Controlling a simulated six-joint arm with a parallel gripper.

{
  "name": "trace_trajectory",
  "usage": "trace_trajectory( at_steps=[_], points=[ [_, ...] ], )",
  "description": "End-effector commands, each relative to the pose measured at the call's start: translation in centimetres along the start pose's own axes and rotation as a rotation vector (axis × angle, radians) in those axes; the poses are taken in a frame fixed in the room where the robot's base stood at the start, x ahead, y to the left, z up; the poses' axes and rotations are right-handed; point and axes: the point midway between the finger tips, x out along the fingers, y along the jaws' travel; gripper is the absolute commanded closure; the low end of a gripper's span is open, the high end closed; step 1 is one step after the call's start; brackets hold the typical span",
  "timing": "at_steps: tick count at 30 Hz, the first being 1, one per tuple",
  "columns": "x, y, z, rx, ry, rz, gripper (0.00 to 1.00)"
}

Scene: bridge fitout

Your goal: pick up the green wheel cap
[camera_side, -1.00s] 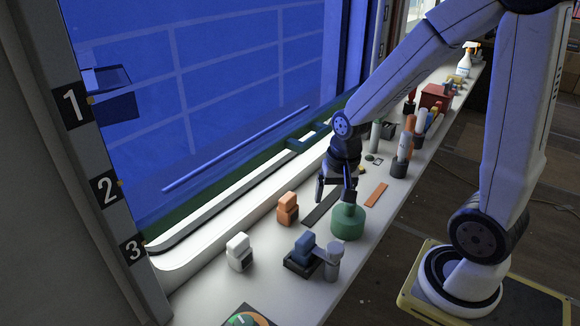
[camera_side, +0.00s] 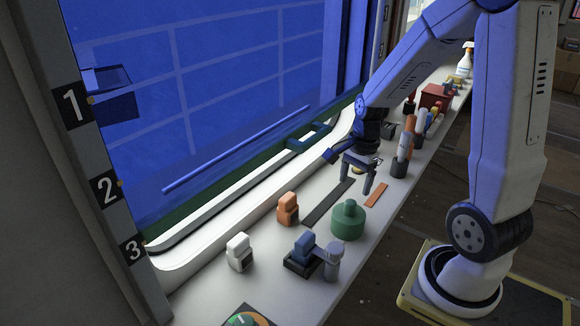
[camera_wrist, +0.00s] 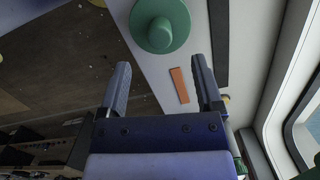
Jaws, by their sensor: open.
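The green wheel cap (camera_side: 348,222), a round disc with a raised knob on top, sits on the white sill. It also shows at the top of the wrist view (camera_wrist: 180,22), where its outer edge is partly cut off. My gripper (camera_side: 357,183) is open and empty. It hangs over the sill behind the cap, clear of it.
A thin orange strip (camera_side: 377,195) and a dark strip (camera_side: 328,203) lie near the cap. An orange block (camera_side: 288,209), a white block (camera_side: 239,252) and a blue block in a dark holder (camera_side: 301,262) stand in front. The window frame borders the left.

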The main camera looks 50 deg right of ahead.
Motion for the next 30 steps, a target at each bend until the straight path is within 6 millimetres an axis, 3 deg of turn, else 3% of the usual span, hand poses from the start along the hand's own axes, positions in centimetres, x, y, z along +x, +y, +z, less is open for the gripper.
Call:
trace_trajectory(
  at_steps=[6,17,30],
  points=[
    [1.4,0.1,0.0,-0.002,0.000,0.002,0.16],
    [2.0,0.1,0.0,-0.002,0.000,0.002,0.16],
    [5.9,0.1,-0.1,-0.002,-0.001,0.003,0.16]
  ],
)
